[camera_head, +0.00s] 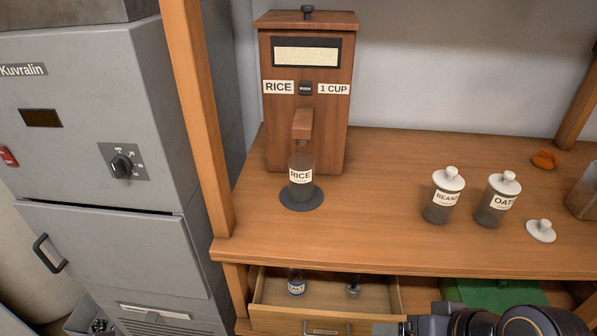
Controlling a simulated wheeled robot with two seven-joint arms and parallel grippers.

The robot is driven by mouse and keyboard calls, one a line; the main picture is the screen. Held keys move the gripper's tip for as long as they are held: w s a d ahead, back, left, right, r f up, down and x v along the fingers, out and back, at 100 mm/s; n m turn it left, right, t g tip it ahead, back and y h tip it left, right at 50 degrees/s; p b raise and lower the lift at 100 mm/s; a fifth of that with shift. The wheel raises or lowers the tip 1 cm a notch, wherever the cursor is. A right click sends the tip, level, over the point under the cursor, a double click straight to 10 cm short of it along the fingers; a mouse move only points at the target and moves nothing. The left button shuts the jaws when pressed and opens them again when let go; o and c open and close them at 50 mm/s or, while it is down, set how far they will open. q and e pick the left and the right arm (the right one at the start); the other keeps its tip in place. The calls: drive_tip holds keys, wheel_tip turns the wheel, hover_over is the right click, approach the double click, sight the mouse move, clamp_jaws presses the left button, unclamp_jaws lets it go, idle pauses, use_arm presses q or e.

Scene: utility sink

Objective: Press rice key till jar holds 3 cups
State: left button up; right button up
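A wooden rice dispenser (336,137) stands at the back left of the worktop. Its small black key (305,88) sits between the RICE and 1 CUP labels. A pale window is above the key, and a wooden spout (302,123) is below it. A glass jar labelled RICE (301,190) stands upright and lidless on a dark round pad (302,204) under the spout. It looks dark inside; I cannot tell its level. My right gripper (392,328) shows only partly at the bottom edge, far from the key; its fingers are not clear. My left gripper is not in view.
Lidded BEANS (440,210) and OATS (487,215) jars stand on the right of the worktop (380,200). A loose white lid (541,231) lies beside them. Below, an open drawer (325,312) holds small jars. A wooden post (198,115) rises left of the dispenser.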

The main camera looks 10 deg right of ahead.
clamp_jaws()
idle(0.5)
idle(1.2)
